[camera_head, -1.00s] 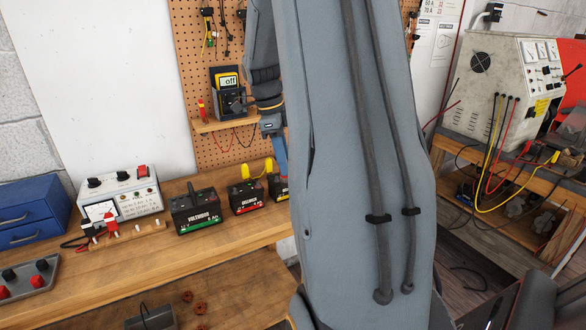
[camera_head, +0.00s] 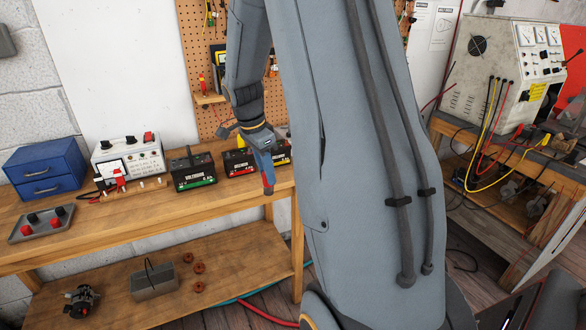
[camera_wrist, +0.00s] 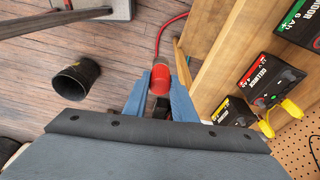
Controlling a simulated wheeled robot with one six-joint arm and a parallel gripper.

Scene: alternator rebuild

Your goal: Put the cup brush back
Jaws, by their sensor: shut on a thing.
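My gripper (camera_head: 267,182) hangs in front of the bench's front edge, pointing down. In the wrist view its two blue fingers (camera_wrist: 160,95) are shut on a small red, round-ended piece, which I take to be the cup brush (camera_wrist: 160,78). Only its red end shows clearly; no bristles can be made out. In the head view a bit of red shows at the fingertips. A low wooden strip with holes (camera_head: 150,183) lies on the bench in front of the white test box; whether it is the brush's place I cannot tell.
The wooden bench (camera_head: 225,203) carries batteries (camera_head: 193,172), the test box (camera_head: 128,158), blue drawers (camera_head: 45,170) and a grey tray (camera_head: 40,224). Its lower shelf (camera_head: 235,262) holds a metal box (camera_head: 154,282). A black bin (camera_wrist: 76,78) stands on the floor. A red cable (camera_wrist: 160,35) runs there.

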